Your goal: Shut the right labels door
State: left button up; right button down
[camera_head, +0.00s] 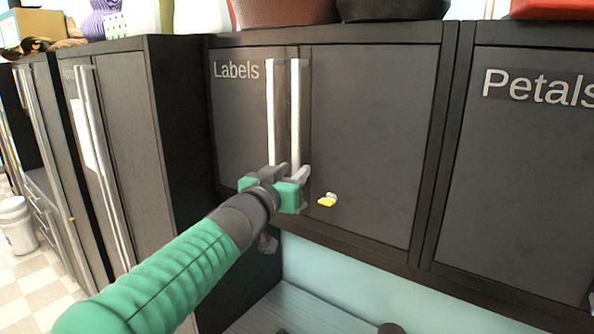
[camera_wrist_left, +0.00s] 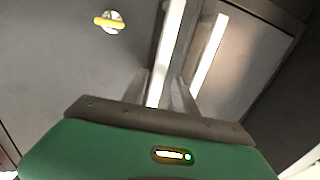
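The Labels cabinet has a dark left door (camera_head: 235,125) and a dark right door (camera_head: 375,140). Each has a long pale vertical handle by the middle seam. The right door looks flush or nearly flush with the frame; a small gap cannot be ruled out. My left gripper (camera_head: 285,172) is at the lower end of the handles. In the left wrist view its fingers (camera_wrist_left: 160,95) stand apart, one on each side of the right door's handle (camera_wrist_left: 167,50); firm contact is not clear. The left door's handle (camera_wrist_left: 210,52) is outside the fingers. My right gripper is not in view.
A yellow latch (camera_head: 327,200) sits low on the right door. The Petals cabinet (camera_head: 520,160) adjoins on the right, and other tall cabinets (camera_head: 125,150) stand on the left. Pots and a basket (camera_head: 285,10) stand on top. A grey surface (camera_head: 300,312) lies below.

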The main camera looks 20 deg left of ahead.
pick_arm(q)
jog(key=shift+s+a, duration=0.1)
jog(key=shift+a, duration=0.1)
jog(key=c, duration=0.4)
jog(key=shift+c, duration=1.1)
jog(key=shift+d+r, duration=0.1)
jog(key=shift+d, duration=0.55)
grip_shut()
jog(key=shift+a, duration=0.4)
jog(key=shift+d, duration=0.15)
